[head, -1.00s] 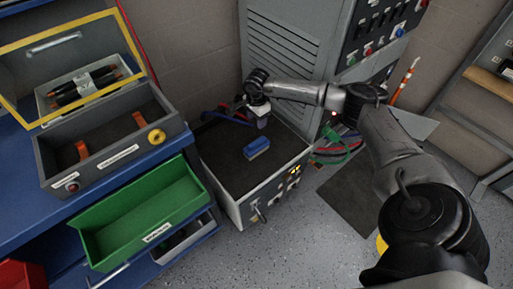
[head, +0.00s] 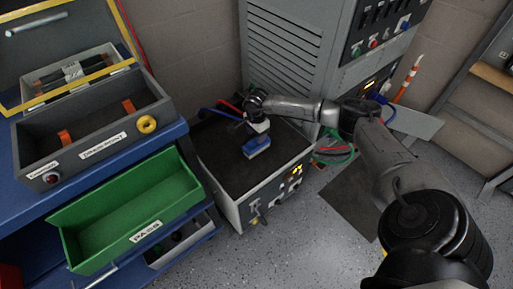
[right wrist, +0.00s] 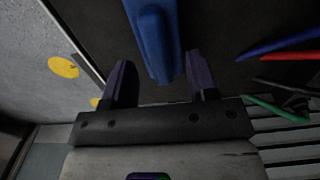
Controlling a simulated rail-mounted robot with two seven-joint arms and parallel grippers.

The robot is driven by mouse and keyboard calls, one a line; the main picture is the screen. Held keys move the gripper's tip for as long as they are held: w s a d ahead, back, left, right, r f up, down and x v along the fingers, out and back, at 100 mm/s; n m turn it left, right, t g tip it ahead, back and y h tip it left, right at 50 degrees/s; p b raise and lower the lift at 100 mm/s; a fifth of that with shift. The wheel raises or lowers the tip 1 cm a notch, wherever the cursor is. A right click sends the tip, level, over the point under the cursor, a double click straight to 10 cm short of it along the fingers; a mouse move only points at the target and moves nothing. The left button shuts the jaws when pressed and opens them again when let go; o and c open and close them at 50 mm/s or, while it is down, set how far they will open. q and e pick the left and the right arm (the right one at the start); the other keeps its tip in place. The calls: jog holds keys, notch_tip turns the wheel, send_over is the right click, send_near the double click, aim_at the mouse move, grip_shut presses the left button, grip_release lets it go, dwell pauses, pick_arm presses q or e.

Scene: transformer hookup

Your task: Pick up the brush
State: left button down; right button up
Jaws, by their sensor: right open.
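The brush (head: 257,147) is blue with a paler underside and lies on the dark top of the grey transformer box (head: 222,166). My right gripper (head: 259,131) is directly above and behind the brush, pointing down. In the right wrist view the brush (right wrist: 153,38) appears between and beyond the two spread fingers of my right gripper (right wrist: 160,72). The fingers are apart, with gaps on both sides of the brush. Whether they reach down to its height is hard to tell. My left gripper is not in view.
Blue and red cables (head: 224,110) lie at the back of the box top. A grey cabinet (head: 292,62) stands behind it. At left, a blue bench holds a green bin labelled PASS (head: 130,215) and an open grey case (head: 92,135). The front of the box top is clear.

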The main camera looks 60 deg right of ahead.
notch_tip(320, 180, down, 3)
jog(key=shift+s+a+r+b, duration=0.1)
jog(key=shift+b, duration=0.5)
jog(key=shift+c, duration=0.7)
grip_shut()
